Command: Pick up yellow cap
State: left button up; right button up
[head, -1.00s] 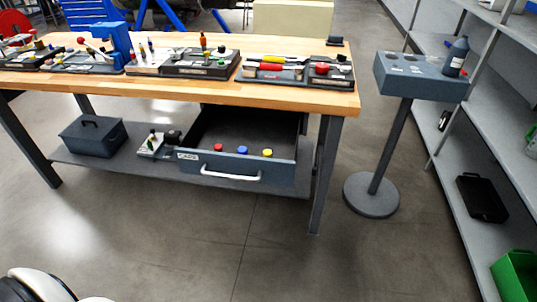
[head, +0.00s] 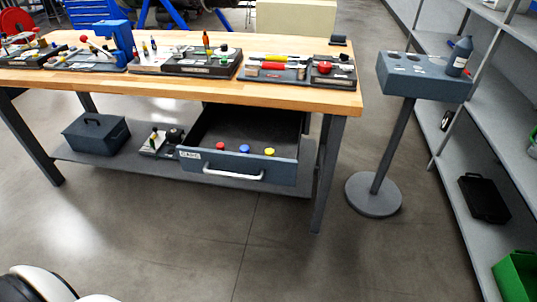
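The small yellow cap (head: 270,152) is at the front edge of the open drawer (head: 235,167) under the workbench, toward its right side. A blue cap (head: 241,149) and a red cap (head: 220,146) are in a row to its left. I cannot tell whether the caps rest on the drawer's front panel or just behind it. Neither of my grippers shows in the head view. Only a white and black part of my own body shows at the bottom left, well away from the drawer.
The wooden workbench (head: 180,85) carries several tool trays. A grey stand (head: 421,80) with a dark bottle (head: 459,57) is at right, beside metal shelves (head: 478,110). A toolbox (head: 97,134) sits on the lower shelf. The floor before the drawer is clear.

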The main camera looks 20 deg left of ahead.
aim_at(270, 152)
jog(key=i+u, duration=0.1)
jog(key=u, duration=0.25)
jog(key=l+u, duration=0.15)
jog(key=u, duration=0.2)
jog(key=i+l+u, duration=0.1)
jog(key=u, duration=0.25)
